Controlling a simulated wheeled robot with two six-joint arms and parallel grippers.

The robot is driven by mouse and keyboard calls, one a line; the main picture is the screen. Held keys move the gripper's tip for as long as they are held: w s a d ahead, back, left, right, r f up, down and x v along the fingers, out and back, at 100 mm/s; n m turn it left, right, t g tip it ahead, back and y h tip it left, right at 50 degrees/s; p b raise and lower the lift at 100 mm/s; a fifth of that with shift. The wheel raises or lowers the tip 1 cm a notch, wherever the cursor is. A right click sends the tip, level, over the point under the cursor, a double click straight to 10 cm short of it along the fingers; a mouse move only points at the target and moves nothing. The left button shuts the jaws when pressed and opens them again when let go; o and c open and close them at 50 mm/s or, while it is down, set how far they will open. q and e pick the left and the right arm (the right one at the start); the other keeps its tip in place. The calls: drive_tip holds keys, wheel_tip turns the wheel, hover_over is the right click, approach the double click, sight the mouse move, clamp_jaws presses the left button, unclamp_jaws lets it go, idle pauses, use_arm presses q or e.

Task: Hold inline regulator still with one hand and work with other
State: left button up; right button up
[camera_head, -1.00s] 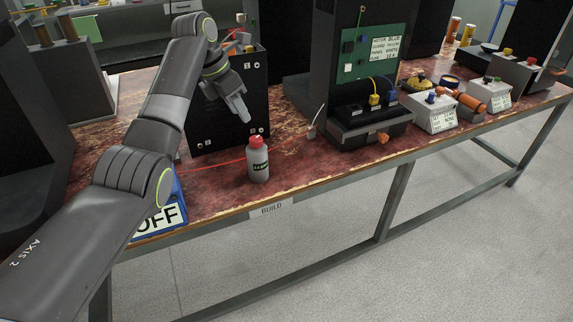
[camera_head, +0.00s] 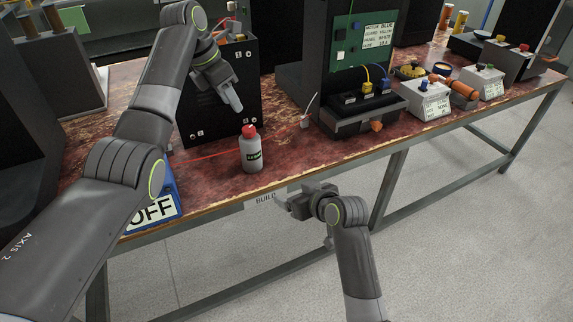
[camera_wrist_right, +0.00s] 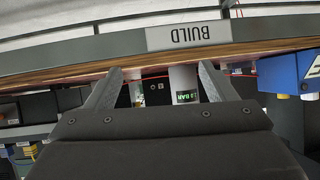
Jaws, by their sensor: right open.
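A grey-white cylinder (camera_head: 251,155) with a red cap and a dark band with green lettering stands upright on the bench near its front edge; I take it as the inline regulator. It also shows in the right wrist view (camera_wrist_right: 183,84), beyond my fingers. A thin red line (camera_head: 205,154) runs along the bench behind it. My left gripper (camera_head: 233,102) hangs above and behind the cap, apart from it, in front of a black panel (camera_head: 195,115); its finger gap is not clear. My right gripper (camera_head: 282,203) is open and empty, below and in front of the bench edge.
A blue OFF sign (camera_head: 155,212) stands left of the cylinder. A black fixture (camera_head: 360,120) with an orange knob and a green board (camera_head: 350,40) stands right. Grey control boxes (camera_head: 428,102) follow further right. A BUILD label (camera_head: 259,200) is on the front edge.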

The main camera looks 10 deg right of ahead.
drive_tip(key=n+t+y, duration=0.1)
approach(251, 151)
drive_tip(key=s+d, duration=0.3)
drive_tip(key=d, duration=0.1)
drive_tip(key=shift+n, duration=0.3)
drive_tip(key=x, duration=1.1)
drive_tip(key=a+x, duration=0.1)
drive_tip(key=x, duration=0.5)
drive_tip(key=shift+w+r, duration=0.15)
drive_tip(key=shift+r, duration=0.05)
drive_tip(key=shift+y, duration=0.3)
drive_tip(key=c, duration=1.1)
